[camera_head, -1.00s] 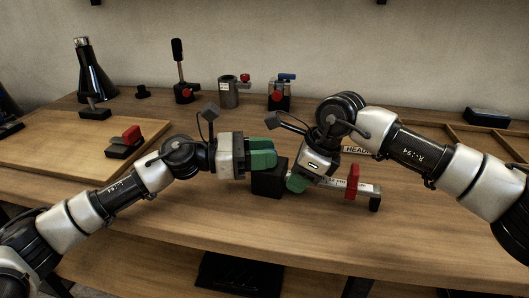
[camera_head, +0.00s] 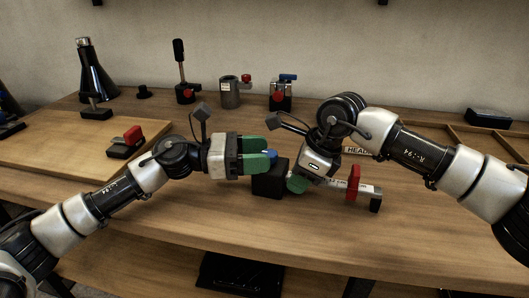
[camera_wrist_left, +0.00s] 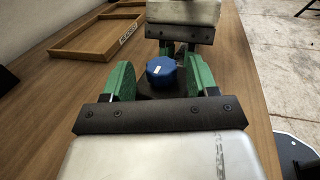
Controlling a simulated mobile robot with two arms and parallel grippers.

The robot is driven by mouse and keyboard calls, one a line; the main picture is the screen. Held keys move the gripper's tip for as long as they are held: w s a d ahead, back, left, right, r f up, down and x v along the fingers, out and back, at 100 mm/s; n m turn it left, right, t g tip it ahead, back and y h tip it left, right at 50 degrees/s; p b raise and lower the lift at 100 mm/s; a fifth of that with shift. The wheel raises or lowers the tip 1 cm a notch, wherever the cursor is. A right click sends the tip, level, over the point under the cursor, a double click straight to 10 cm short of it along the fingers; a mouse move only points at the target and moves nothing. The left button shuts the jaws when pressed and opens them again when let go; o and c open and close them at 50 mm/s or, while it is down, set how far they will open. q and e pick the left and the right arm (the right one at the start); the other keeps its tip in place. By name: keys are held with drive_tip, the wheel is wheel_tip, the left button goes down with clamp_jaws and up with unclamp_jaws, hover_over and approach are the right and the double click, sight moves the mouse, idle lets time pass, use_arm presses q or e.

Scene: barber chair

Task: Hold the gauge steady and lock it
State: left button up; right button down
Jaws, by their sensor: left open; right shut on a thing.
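The gauge has a black block (camera_head: 268,181) at its left end, a pale scale bar (camera_head: 369,188) and a red slider (camera_head: 353,183). A blue knob (camera_head: 271,153) sits on the block; it also shows in the left wrist view (camera_wrist_left: 161,70). My right gripper (camera_head: 297,183) is shut on the gauge just right of the block; its grip is partly hidden. My left gripper (camera_head: 268,156) is open and empty beside the knob. In the left wrist view its green fingers (camera_wrist_left: 161,82) stand on either side of the knob, with gaps visible.
A wooden board (camera_head: 60,147) with a red-topped black block (camera_head: 126,142) lies at left. A black flask (camera_head: 91,72), a lever stand (camera_head: 184,85), a grey cup (camera_head: 229,92) and a blue-handled fixture (camera_head: 281,92) stand along the back. The front bench strip is clear.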

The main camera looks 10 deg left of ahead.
use_arm(q)
drive_tip(key=v, duration=1)
drive_tip(key=shift+a, duration=0.25)
use_arm(e)
drive_tip(key=c, duration=0.8)
unclamp_jaws()
drive_tip(key=shift+c, duration=0.2)
drive_tip(key=shift+r, duration=0.1)
